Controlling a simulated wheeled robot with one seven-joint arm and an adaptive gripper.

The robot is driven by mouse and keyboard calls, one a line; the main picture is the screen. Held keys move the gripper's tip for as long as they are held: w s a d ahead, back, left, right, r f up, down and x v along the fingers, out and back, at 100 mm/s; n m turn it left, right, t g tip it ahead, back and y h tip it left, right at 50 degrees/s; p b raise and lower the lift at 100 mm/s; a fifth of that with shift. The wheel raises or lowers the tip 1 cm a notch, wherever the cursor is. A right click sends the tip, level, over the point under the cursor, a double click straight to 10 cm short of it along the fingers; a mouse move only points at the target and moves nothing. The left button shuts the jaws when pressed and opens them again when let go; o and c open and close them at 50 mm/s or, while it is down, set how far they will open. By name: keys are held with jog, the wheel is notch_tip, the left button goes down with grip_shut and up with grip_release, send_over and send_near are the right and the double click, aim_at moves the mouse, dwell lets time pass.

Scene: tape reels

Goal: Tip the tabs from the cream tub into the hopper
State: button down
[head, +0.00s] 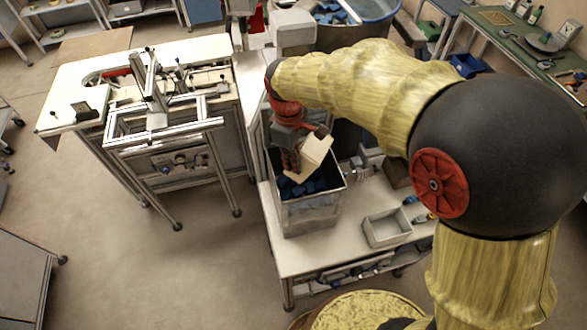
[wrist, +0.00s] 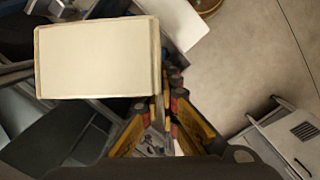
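The cream tub (head: 313,157) is held tilted over the mouth of a clear-walled bin, which looks like the hopper (head: 312,218). Blue tabs (head: 312,184) lie in this bin below the tub. My gripper (head: 291,160) is at the tub's left side in the head view and appears shut on its edge. In the wrist view my gripper (wrist: 165,98) meets the right edge of the tub (wrist: 98,58), which shows a broad pale face. I cannot tell whether any tabs remain inside the tub.
The bin stands on a white bench (head: 285,258), with an empty grey tray (head: 387,228) to its right. A large round container (head: 372,35) with blue pieces stands behind. A metal-framed workstation (head: 160,130) is at left. Open floor lies between the two benches.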

jog(key=shift+r+t+y+b, duration=0.15)
jog(key=shift+t+y+b, duration=0.65)
jog(key=shift+y+b, duration=1.3)
jog(key=t+b, duration=0.1)
jog(key=b, duration=0.6)
jog(key=shift+r+y, duration=0.3)
jog(key=shift+y, duration=0.1)
jog(key=shift+b, duration=0.7)
jog(key=y+b, duration=0.1)
jog(key=b, duration=0.3)
jog(key=t+y+b, duration=0.1)
jog(key=b, duration=0.2)
jog(key=y+b, duration=0.1)
jog(key=b, duration=0.3)
jog(key=shift+r+t+y+b, duration=0.3)
jog(key=shift+r+t+b, duration=0.05)
jog(key=shift+r+t, duration=0.05)
jog(key=y+b, duration=0.1)
jog(key=b, duration=0.4)
jog(key=t+y+b, duration=0.1)
jog(key=y+b, duration=0.1)
jog(key=b, duration=0.3)
jog(key=shift+r+b, duration=0.3)
jog(key=shift+b, duration=0.1)
jog(key=shift+r+t+y+b, duration=0.1)
jog(key=shift+t+y+b, duration=0.2)
jog(key=shift+b, duration=0.4)
jog(key=shift+r, duration=0.25)
